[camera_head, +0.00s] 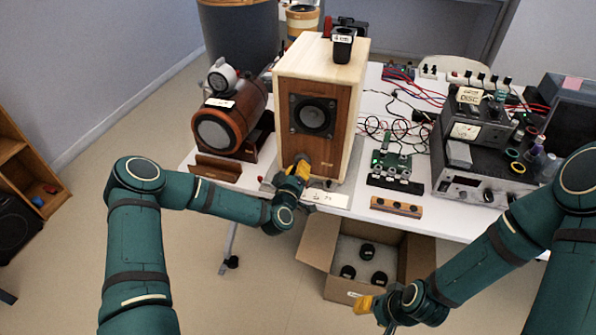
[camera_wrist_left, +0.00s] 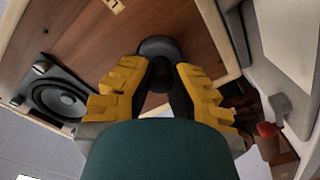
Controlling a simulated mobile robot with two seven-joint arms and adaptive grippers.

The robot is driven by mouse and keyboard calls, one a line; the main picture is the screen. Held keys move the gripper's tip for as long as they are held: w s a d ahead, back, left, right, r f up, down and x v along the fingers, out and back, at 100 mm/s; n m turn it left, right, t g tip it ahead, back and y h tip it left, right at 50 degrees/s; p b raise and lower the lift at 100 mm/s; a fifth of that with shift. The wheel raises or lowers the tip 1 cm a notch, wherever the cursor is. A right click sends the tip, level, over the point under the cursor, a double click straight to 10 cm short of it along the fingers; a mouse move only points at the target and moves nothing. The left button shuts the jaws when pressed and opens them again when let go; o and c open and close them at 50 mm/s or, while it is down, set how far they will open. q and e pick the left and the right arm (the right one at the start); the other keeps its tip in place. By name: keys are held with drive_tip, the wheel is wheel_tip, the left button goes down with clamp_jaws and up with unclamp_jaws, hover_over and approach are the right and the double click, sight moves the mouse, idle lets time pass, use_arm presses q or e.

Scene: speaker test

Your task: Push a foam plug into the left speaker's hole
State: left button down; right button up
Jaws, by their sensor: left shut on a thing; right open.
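The wooden speaker (camera_head: 288,150) stands upright on the table, its round driver (camera_head: 313,117) facing me. In the left wrist view the driver (camera_wrist_left: 58,98) is at the left of the wooden front panel (camera_wrist_left: 85,40). My left gripper (camera_head: 301,168) is at the low part of this front. Its yellow fingers are shut on a dark foam plug (camera_wrist_left: 161,74). The plug is at a dark round spot (camera_wrist_left: 157,46) on the panel, which looks like the hole; how deep it sits I cannot tell. My right gripper (camera_head: 363,304) is open, low in front of the cardboard box.
A cardboard box (camera_head: 315,254) with several dark round things stands below the table edge. A brown barrel-shaped unit (camera_head: 240,107) is left of the speaker. A circuit board (camera_head: 391,164), a wooden strip (camera_head: 396,207) and instruments (camera_head: 468,145) are to the right. A black item (camera_head: 342,45) sits on the speaker.

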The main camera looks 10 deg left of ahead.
use_arm(q)
drive_tip(key=shift+w, duration=0.3)
drive_tip(key=c, duration=1)
unclamp_jaws()
drive_tip(key=s, duration=1.2)
drive_tip(key=s+d+f+m+g+h, duration=0.5)
drive_tip(key=s+d+f+g, duration=0.2)
drive_tip(key=d+f, duration=0.1)
drive_tip(key=s+f+g, duration=0.1)
drive_tip(key=s+g, duration=0.2)
drive_tip(key=s, duration=0.1)
drive_tip(key=s+f+m+g+y, duration=0.1)
drive_tip(key=s+g, duration=0.2)
drive_tip(key=s, duration=0.2)
drive_tip(key=s+a+f+m+g, duration=0.1)
drive_tip(key=s+g, duration=0.2)
drive_tip(key=s, duration=0.1)
drive_tip(key=shift+s+a+f+y, duration=0.1)
drive_tip(key=shift+s+y, duration=0.2)
drive_tip(key=shift+y, duration=0.1)
